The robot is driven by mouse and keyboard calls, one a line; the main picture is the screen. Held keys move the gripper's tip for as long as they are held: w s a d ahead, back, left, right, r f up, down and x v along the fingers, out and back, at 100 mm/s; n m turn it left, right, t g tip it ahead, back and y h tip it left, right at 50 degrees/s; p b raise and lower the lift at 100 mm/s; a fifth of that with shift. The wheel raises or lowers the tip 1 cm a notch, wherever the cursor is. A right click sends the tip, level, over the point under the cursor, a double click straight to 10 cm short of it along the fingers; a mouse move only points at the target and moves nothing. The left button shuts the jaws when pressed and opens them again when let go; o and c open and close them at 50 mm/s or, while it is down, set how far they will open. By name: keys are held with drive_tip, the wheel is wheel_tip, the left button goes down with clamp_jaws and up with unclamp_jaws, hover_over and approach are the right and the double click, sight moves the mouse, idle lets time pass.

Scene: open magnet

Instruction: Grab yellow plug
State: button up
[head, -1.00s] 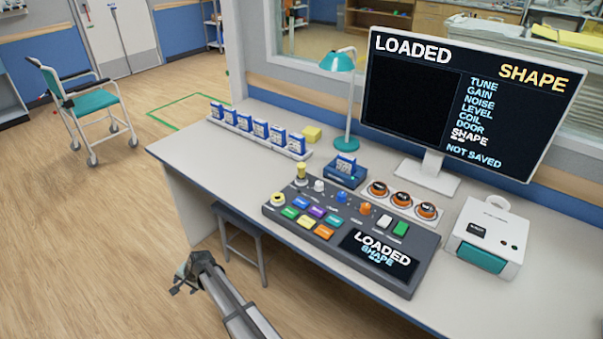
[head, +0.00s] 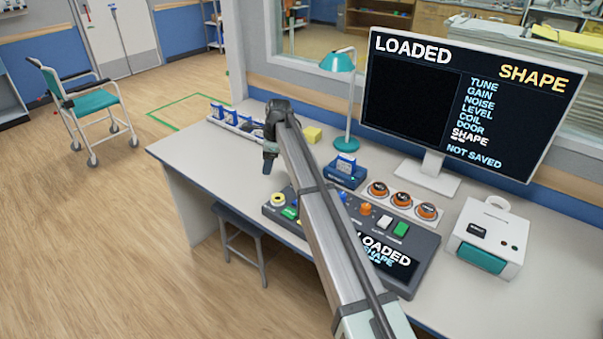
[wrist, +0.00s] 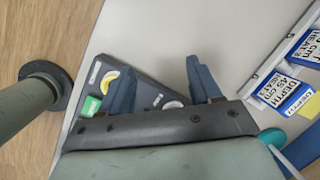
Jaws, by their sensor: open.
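The yellow plug, which stood upright near the back left corner of the dark console (head: 405,283) a second ago, is hidden behind my arm in the head view now. My gripper (head: 268,168) points down over the desk at the console's back left. In the wrist view its two blue fingers (wrist: 158,66) are apart with nothing held between them. The console corner (wrist: 147,88) lies below them. A yellow ring (head: 277,199) on the console's left corner also shows in the wrist view (wrist: 109,80). A white ring (wrist: 172,104) is partly covered by the gripper body; I cannot tell whether it belongs to the plug.
A rack of blue cards (head: 218,112) stands behind my gripper, partly hidden. A stool (head: 240,225) is below the desk's front edge. The desk's left end is clear.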

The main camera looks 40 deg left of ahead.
drive_tip(key=w+d+r+m+h, duration=0.1)
drive_tip(key=w+d+r+m, duration=0.3)
drive_tip(key=w+d+r, duration=0.45)
drive_tip(key=f, duration=0.9)
drive_tip(key=a+f, duration=0.1)
drive_tip(key=f, duration=0.4)
drive_tip(key=shift+c, duration=0.2)
drive_tip(key=c, duration=1.1)
